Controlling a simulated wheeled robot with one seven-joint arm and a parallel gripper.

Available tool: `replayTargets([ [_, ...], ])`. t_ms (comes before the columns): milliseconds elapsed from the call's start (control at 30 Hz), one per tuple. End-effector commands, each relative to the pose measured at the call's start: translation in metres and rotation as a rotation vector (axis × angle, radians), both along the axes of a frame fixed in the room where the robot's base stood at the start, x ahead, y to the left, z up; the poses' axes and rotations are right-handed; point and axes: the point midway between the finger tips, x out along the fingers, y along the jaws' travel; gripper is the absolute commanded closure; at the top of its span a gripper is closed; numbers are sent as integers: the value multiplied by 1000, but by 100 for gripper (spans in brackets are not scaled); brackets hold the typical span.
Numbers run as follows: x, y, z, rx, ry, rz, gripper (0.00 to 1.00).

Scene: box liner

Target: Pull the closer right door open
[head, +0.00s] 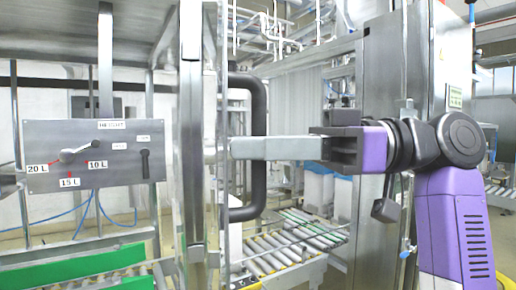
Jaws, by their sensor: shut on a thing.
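The closer door has an upright metal frame (191,120) left of centre, seen at a steep angle. A large black bar handle (259,105) stands out on its right side, bent back toward the door at top and bottom. My gripper (240,148) reaches in from the right with its long grey fingers level across the middle of the handle. It is shut on the handle. The fingers hide the gripped part of the bar, and the far finger cannot be made out.
A grey control panel (120,142) with a lever and litre labels is at left. Green rails (75,268) lie below it. A roller conveyor (280,248) runs behind the door. A tall steel cabinet (383,70) stands behind my arm.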

Motion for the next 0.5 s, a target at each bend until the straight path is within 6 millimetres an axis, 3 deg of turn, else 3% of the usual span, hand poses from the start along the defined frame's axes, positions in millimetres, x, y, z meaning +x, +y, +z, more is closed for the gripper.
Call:
replayTargets([
  [333,-2,0,0,-3,-3,5,100],
  [367,-2,0,0,-3,-3,5,82],
  [400,-2,0,0,-3,-3,5,74],
  [467,-2,0,0,-3,-2,5,62],
  [500,-1,0,0,-3,-2,4,62],
])
